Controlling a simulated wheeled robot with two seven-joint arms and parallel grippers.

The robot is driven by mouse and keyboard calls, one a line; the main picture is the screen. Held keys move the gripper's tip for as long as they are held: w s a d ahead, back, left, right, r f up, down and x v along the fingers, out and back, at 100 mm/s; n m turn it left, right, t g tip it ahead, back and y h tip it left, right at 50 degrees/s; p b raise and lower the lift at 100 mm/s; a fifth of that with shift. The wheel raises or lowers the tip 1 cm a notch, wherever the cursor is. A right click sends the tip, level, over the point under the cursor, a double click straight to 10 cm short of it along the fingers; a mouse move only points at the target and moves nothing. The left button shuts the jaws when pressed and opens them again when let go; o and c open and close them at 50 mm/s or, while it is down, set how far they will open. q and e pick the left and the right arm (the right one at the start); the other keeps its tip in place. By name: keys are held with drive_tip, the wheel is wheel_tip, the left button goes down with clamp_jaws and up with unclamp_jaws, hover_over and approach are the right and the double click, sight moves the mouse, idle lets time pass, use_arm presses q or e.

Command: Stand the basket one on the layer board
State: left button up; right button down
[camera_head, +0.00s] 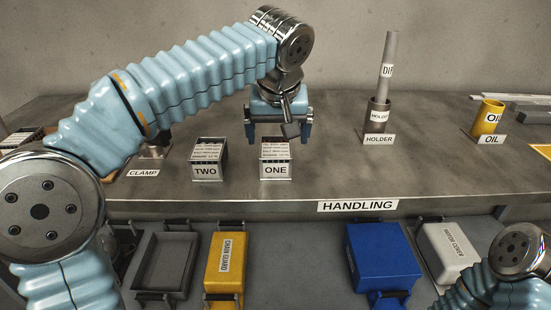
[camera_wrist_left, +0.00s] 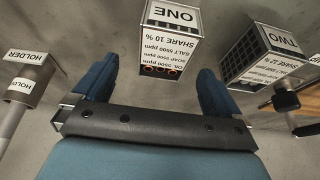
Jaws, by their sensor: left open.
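The basket one (camera_head: 275,160) is a small metal box with a white label "ONE", standing upright on the grey table. It also shows in the left wrist view (camera_wrist_left: 172,38), in front of the gripper and between the lines of its two fingers. My left gripper (camera_head: 278,132) is open and points down just above and behind the basket one, with nothing held. I cannot tell whether the fingers touch it. My right gripper is out of view; only a part of my right arm shows at the lower right. I cannot make out a layer board.
Basket two (camera_head: 207,160) stands close left of the basket one. The clamp (camera_head: 155,151) is farther left. A holder (camera_head: 377,118) with a tall grey tube (camera_head: 389,55) and a yellow oil cup (camera_head: 487,118) stand right. Bins, including a blue one (camera_head: 383,255), sit below the table edge.

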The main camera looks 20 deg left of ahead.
sight(276, 147)
use_arm(q)
drive_tip(key=x, duration=0.5)
drive_tip(key=shift+s+a+f, duration=0.15)
drive_tip(key=shift+s+f, duration=0.05)
drive_tip(key=shift+s, duration=0.1)
drive_tip(key=shift+r, duration=0.15)
drive_tip(key=c, duration=1.6)
